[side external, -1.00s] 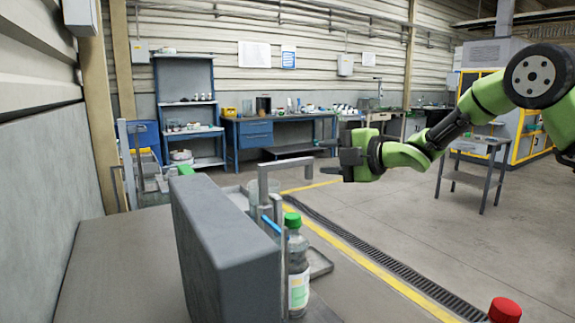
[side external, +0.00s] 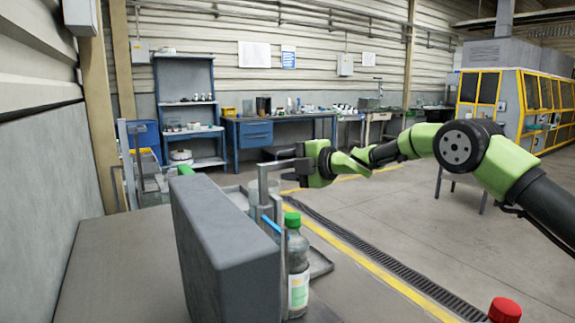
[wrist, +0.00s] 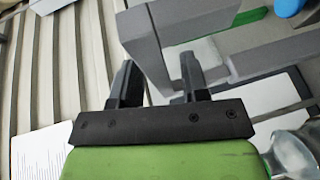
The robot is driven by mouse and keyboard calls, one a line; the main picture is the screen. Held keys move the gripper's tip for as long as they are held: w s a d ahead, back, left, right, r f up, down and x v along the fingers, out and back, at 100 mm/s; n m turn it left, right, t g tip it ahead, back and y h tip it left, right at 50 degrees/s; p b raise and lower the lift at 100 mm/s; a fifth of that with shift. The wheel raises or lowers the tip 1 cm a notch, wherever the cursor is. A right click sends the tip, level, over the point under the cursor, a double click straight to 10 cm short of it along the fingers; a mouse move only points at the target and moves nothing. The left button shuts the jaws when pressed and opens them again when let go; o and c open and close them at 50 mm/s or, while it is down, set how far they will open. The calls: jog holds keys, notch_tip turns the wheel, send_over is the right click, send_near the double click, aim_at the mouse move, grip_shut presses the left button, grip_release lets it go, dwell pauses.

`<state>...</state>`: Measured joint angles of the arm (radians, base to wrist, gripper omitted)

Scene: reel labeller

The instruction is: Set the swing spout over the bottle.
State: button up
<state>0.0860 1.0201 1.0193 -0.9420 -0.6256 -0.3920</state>
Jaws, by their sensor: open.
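The grey swing spout (side external: 263,183) stands on its post behind the bottle in the side view, its upper arm reaching right. In the wrist view its thick grey bar (wrist: 150,45) lies between and beyond my fingers. My gripper (side external: 287,164) is open at the spout's right end; in the wrist view the fingers (wrist: 158,75) straddle the bar's end, and I cannot tell whether they touch it. The bottle (side external: 297,262), clear with a green cap and a label, stands upright, nearer the side camera than the spout.
A large grey block (side external: 225,250) stands left of the bottle and hides part of the bench. A tray (side external: 319,262) lies behind the bottle. A red cap (side external: 504,310) shows at the bottom right. A glass vessel (wrist: 292,155) is at the wrist view's lower right.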

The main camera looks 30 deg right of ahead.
jog(key=shift+w+a, duration=0.15)
jog(key=shift+w, duration=0.1)
grip_shut()
